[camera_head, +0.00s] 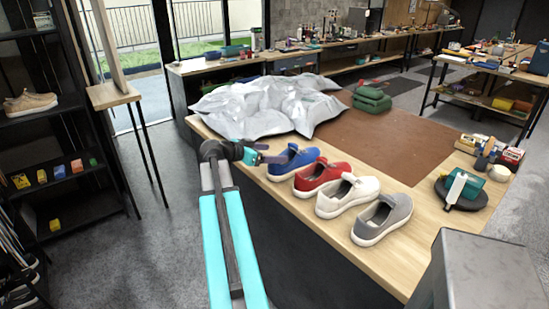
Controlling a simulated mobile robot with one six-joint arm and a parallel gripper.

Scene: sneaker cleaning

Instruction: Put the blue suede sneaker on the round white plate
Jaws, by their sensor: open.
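The blue suede sneaker (290,165) stands upright on the wooden workbench (408,283), at the left end of a row of sneakers. My gripper (268,155) is open at the left of the blue sneaker, its fingers pointing right toward it. The fingers are small here, and I cannot tell whether they touch the shoe. Nothing shows held between them. I cannot make out a round white plate in this view. A dark round stand (479,201) is at the bench's right end.
Red (318,180), white (343,198) and grey (376,222) sneakers stand close to the right of the blue one. Crumpled silvery plastic (262,108) lies behind. A brown mat (385,140) is mostly bare. A white-labelled bottle (456,188) is by the dark stand.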

